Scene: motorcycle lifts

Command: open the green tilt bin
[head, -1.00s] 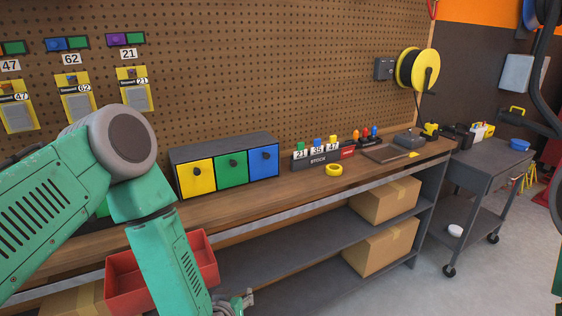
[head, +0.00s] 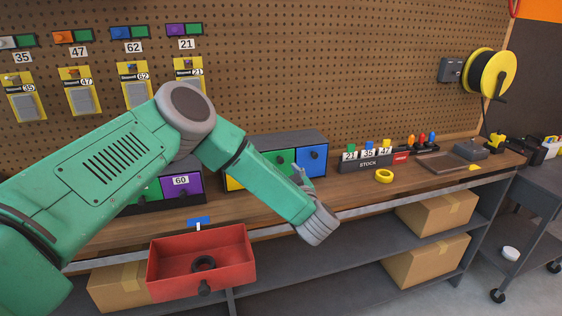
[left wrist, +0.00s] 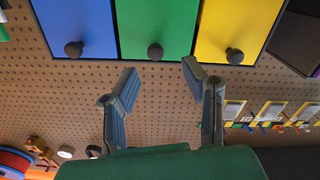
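The green tilt bin (head: 283,160) sits in a dark cabinet on the workbench, between a yellow bin (head: 233,182) and a blue bin (head: 312,160). My left arm partly covers the green and yellow bins in the head view. The green bin (left wrist: 156,22) looks closed, with a dark round knob (left wrist: 155,51) on its front. My left gripper (left wrist: 157,74) is open and empty, its two fingers apart just short of the green bin. In the left wrist view the knob lies between and beyond the fingertips, apart from them. My right gripper is not in view.
A purple drawer marked 60 (head: 182,186) is left of the cabinet. A stock rack (head: 368,160) and a yellow tape roll (head: 384,176) are to the right. Some bench top near the tape is clear.

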